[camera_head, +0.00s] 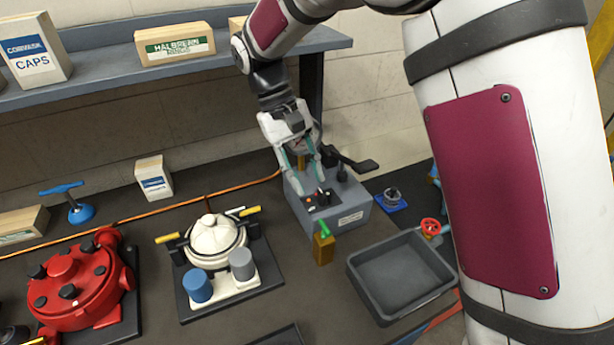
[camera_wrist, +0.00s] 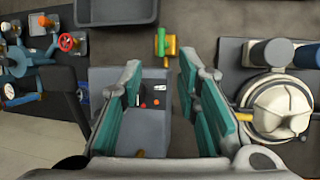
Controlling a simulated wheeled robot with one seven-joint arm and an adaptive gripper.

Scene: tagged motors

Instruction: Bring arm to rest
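My arm reaches from the upper right across the head view. My gripper (camera_head: 312,188) points down above a grey box (camera_head: 345,212) with red and black controls on its top. In the wrist view my gripper (camera_wrist: 157,75) is open, its teal-padded fingers wide apart. The grey box shows between and left of the fingers (camera_wrist: 150,125), and nothing is held. A small yellow block with a green top (camera_head: 324,246) stands in front of the box, apart from the fingers; it also shows in the wrist view (camera_wrist: 165,46).
A white motor (camera_head: 215,240) on a dark plate and a red motor (camera_head: 72,290) stand to the left. An empty grey tray (camera_head: 358,268) is at the right. A shelf (camera_head: 105,78) with labelled boxes is behind, close to my arm. An orange cable (camera_head: 150,215) crosses the bench.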

